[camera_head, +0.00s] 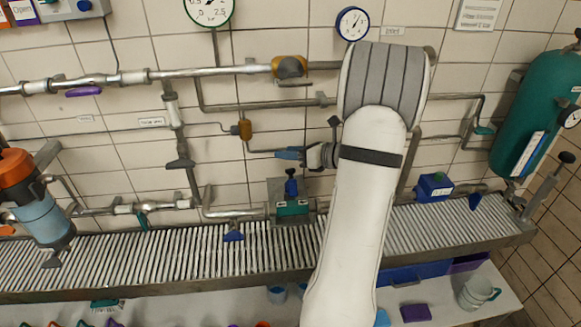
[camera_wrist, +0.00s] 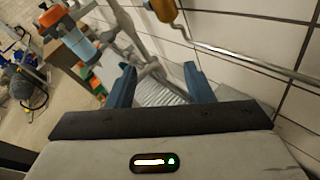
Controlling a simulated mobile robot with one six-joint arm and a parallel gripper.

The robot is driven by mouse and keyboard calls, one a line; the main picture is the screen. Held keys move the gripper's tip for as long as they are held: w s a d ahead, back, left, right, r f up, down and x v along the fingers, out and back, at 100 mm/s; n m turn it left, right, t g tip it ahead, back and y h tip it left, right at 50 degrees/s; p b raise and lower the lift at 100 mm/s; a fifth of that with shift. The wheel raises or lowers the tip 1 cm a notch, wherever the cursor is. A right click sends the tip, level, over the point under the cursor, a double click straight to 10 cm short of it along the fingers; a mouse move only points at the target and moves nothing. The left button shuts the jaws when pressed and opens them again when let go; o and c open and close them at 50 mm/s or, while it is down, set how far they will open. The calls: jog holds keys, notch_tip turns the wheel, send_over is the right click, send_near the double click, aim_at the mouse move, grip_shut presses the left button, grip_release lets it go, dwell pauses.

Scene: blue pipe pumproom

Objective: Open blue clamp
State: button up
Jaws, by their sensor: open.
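Several small blue parts sit on the pipework in the head view, and I cannot tell which is the blue clamp. One blue handle (camera_head: 233,235) is low on the pipe by the slatted shelf. My gripper (camera_head: 285,153) points left, above the blue knob and in front of the tiled wall. In the wrist view its two blue fingers (camera_wrist: 159,72) are apart, with nothing seen between them but pipework and slats behind.
A slatted metal shelf (camera_head: 130,258) runs below the pipes. An orange-topped filter (camera_head: 18,170) stands at the left and a teal tank (camera_head: 536,112) at the right. An orange pipe fitting (camera_head: 245,129) is close to my gripper. Gauges hang above.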

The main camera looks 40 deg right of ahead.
jog(key=shift+r, duration=2)
